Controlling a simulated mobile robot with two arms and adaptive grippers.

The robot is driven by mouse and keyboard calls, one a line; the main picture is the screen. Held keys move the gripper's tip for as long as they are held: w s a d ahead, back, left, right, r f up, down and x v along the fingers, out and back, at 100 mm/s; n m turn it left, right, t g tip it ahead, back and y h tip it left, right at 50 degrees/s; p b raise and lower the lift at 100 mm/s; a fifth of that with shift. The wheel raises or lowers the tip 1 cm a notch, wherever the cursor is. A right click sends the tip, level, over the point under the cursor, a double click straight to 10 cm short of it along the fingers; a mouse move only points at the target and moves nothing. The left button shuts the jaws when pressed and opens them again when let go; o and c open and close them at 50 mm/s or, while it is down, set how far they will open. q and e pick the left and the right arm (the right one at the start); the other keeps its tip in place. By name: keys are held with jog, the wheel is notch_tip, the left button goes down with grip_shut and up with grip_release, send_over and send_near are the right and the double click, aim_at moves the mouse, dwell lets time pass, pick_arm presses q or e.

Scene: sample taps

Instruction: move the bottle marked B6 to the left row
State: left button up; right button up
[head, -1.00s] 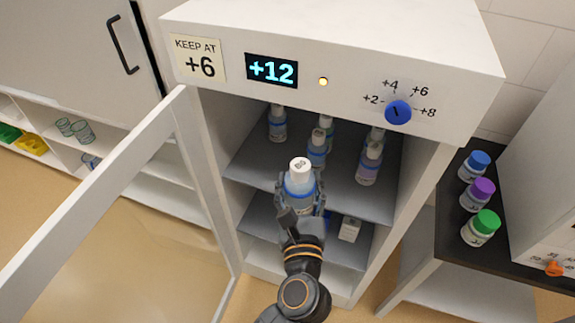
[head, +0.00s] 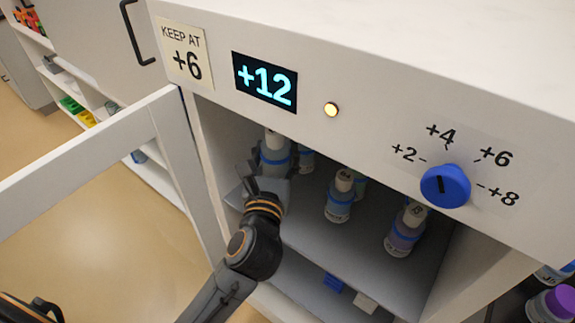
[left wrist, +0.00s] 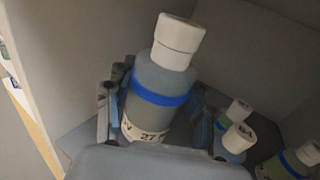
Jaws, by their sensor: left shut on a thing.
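My left gripper (head: 268,186) is inside the open cabinet, at the left of the upper shelf (head: 305,222). It is shut on a bottle (head: 275,152) with a white cap and a blue band. The cap mark is not readable now. In the left wrist view the held bottle (left wrist: 158,88) leans in the picture between the fingers, with "27" on its label. I cannot tell whether its base touches the shelf. Other white-capped bottles stand to its right: a middle one (head: 340,198), a right front one (head: 405,232), and one partly hidden behind (head: 306,159). My right gripper is not visible.
The open door (head: 85,165) stands at the left and the cabinet's left wall is close to my gripper. The top panel has a "+12" display (head: 265,82), a "+6" note (head: 185,55) and a blue knob (head: 445,186). A purple-capped bottle (head: 560,302) stands outside, right.

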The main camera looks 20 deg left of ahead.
pick_arm(q)
jog(key=w+f, duration=0.2)
jog(key=f, duration=0.1)
jog(key=w+f+b, duration=0.1)
jog(key=w+f, duration=0.2)
jog(key=w+f+b, duration=0.1)
jog(key=w+f, duration=0.2)
jog(key=f, duration=0.1)
jog(key=shift+a, duration=0.15)
jog(key=shift+f, duration=0.1)
jog(key=shift+f, duration=0.15)
jog(key=o, duration=1.5)
jog(key=shift+s, duration=0.1)
